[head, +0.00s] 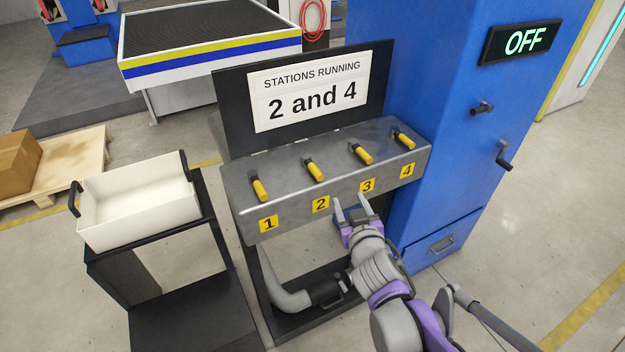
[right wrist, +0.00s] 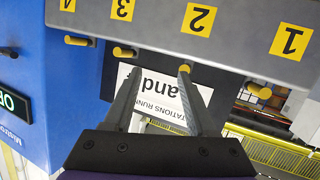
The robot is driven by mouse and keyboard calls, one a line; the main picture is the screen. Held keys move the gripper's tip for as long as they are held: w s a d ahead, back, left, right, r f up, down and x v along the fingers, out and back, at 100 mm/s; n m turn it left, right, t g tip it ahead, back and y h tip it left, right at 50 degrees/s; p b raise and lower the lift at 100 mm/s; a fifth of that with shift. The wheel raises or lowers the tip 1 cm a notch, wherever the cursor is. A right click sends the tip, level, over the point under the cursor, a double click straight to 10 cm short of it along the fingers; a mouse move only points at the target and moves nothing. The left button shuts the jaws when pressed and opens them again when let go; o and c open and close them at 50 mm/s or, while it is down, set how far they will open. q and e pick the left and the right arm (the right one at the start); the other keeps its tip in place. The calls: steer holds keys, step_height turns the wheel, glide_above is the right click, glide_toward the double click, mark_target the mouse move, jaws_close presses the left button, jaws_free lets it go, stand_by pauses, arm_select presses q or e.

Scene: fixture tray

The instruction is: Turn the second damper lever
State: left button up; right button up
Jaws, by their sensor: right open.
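The second damper lever (head: 315,171) has a yellow grip and a dark base. It sits above the yellow "2" label (head: 320,204) on the grey box (head: 240,212), pointing forward and slightly right, like the others. My right gripper (head: 351,206) is open and empty, in front of the box, below and right of lever 2, near the "3" label. In the right wrist view, which is upside down, the lever 2 tip (right wrist: 184,69) shows at the end of the right-hand finger of my gripper (right wrist: 160,74); contact cannot be told. My left gripper is not in view.
Lever 1 (head: 260,188), lever 3 (head: 361,154) and lever 4 (head: 404,140) stand alongside. A sign (head: 309,90) behind reads "STATIONS RUNNING 2 and 4". A blue cabinet (head: 440,130) with an "OFF" display (head: 525,40) stands right. A white bin (head: 138,208) stands left.

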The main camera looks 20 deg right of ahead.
mark_target(308, 161)
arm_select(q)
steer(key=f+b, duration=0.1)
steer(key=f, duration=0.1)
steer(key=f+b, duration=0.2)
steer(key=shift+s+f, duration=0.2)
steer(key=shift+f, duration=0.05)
arm_select(e)
steer(key=w+n+t+y, duration=0.1)
steer(key=w, duration=0.4)
steer(key=w+a+n+t+y, duration=0.1)
steer(key=w+n+y, duration=0.1)
steer(key=w, duration=0.3)
steer(key=w+a+f+n+t+y, duration=0.1)
steer(key=w+y, duration=0.1)
steer(key=w, duration=0.4)
steer(key=shift+f+t, duration=0.1)
steer(key=shift+t, duration=0.3)
steer(key=shift+c, duration=0.4)
jaws_close()
